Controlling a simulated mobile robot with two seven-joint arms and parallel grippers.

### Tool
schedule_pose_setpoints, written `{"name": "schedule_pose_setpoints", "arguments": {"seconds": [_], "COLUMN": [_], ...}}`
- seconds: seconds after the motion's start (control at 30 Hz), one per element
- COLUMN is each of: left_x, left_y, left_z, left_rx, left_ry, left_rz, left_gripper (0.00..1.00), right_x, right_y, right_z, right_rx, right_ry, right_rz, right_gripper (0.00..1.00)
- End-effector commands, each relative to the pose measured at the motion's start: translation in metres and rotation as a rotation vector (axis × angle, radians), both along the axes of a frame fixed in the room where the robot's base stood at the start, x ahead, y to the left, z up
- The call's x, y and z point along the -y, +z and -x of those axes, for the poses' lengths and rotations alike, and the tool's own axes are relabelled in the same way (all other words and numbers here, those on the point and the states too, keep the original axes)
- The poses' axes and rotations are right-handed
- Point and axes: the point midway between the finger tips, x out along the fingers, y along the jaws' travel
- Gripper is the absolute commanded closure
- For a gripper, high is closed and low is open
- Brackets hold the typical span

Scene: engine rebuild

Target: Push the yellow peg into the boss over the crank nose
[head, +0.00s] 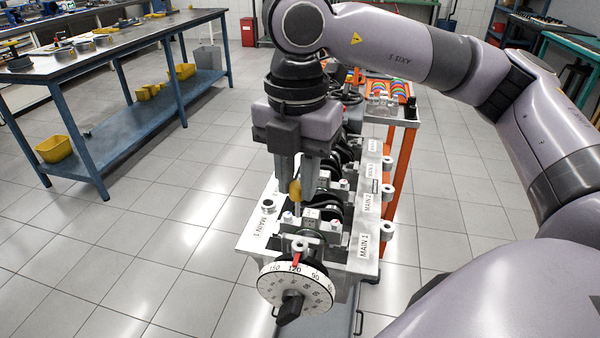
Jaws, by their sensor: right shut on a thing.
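The yellow peg (294,188) is upright between the fingers of my right gripper (299,185), which points straight down and is shut on it. A thin grey shank shows below the yellow part, above the front of the engine block. The crank nose is at the front end of the block, behind a white degree wheel (295,287) with a red pointer (296,260). A small round metal boss (301,244) shows just above the wheel. The peg's lower end is apart from this boss in the picture; its exact height is unclear. My left gripper is not in view.
The engine block (258,230) carries bearing caps and a dark crankshaft, with labelled side rails. An orange trolley (407,150) with coloured parts stands behind it. A blue-framed bench (100,65) stands at left. The floor between is clear. My right arm covers the upper right.

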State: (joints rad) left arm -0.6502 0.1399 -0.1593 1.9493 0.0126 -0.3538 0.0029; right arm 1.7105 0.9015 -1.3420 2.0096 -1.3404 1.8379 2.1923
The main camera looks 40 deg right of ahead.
Motion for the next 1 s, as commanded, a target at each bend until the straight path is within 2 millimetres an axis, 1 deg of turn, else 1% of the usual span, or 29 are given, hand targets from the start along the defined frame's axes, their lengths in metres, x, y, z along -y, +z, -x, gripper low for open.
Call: {"name": "schedule_pose_setpoints", "arguments": {"seconds": [0.13,0.37,0.8,1.0], "left_x": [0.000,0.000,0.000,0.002], "left_y": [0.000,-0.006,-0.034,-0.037], "left_z": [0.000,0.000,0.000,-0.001], "left_rx": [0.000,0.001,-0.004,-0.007], "left_ry": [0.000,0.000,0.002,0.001], "left_rz": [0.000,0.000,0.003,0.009], "left_gripper": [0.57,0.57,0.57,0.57], "right_x": [0.003,0.003,0.003,0.003], "right_y": [0.002,-0.006,-0.047,-0.057], "right_z": [0.002,0.002,0.002,0.002], "right_rx": [0.002,0.001,0.001,0.002], "right_ry": [-0.075,-0.086,-0.082,-0.082], "right_rz": [-0.001,0.001,0.001,-0.001], "right_gripper": [1.00,1.00,1.00,1.00]}}
